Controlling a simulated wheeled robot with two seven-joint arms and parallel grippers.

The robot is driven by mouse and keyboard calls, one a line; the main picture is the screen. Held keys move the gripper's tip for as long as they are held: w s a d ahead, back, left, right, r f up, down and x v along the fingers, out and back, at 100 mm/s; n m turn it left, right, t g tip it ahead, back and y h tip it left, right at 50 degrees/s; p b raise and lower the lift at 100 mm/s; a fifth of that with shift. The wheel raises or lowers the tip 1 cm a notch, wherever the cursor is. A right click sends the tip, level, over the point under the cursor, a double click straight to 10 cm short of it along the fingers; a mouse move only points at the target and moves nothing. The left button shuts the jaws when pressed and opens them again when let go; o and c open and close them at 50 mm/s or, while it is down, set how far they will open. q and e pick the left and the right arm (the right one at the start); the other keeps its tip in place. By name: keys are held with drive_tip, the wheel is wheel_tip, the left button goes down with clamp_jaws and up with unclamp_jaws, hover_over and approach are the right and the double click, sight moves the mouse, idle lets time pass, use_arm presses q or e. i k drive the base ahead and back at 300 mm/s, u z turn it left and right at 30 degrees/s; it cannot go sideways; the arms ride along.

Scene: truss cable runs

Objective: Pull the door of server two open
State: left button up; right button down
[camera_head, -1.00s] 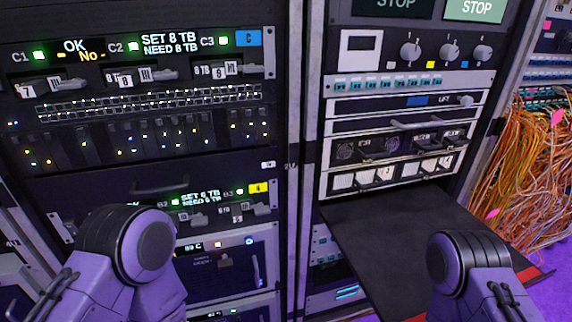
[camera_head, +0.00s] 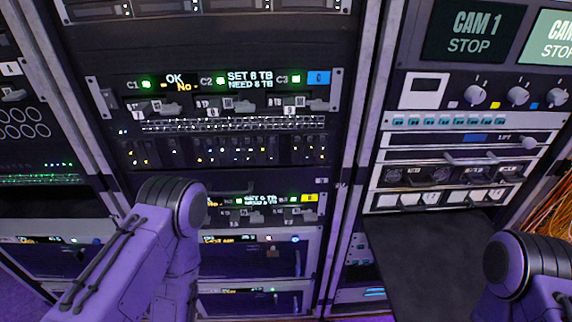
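No label in view reads as server two, so I cannot tell which unit it is. Two light-framed units sit low in the middle rack. The upper framed unit (camera_head: 250,262) has an orange light, a blue light and a small upright handle (camera_head: 298,262) at its right. My two arms come in from the lower left and lower right, but neither gripper is in view.
Above the framed units is a panel (camera_head: 258,213) with a yellow tag, then a panel marked C1, C2 and C3 (camera_head: 215,82). A dark shelf (camera_head: 425,255) juts out at the right. Orange cables (camera_head: 552,210) hang at the far right.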

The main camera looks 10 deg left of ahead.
sight(242, 260)
drive_tip(key=k, duration=0.85)
drive_tip(key=z, duration=0.85)
drive_tip(key=i, duration=0.75)
drive_tip(key=u, duration=0.85)
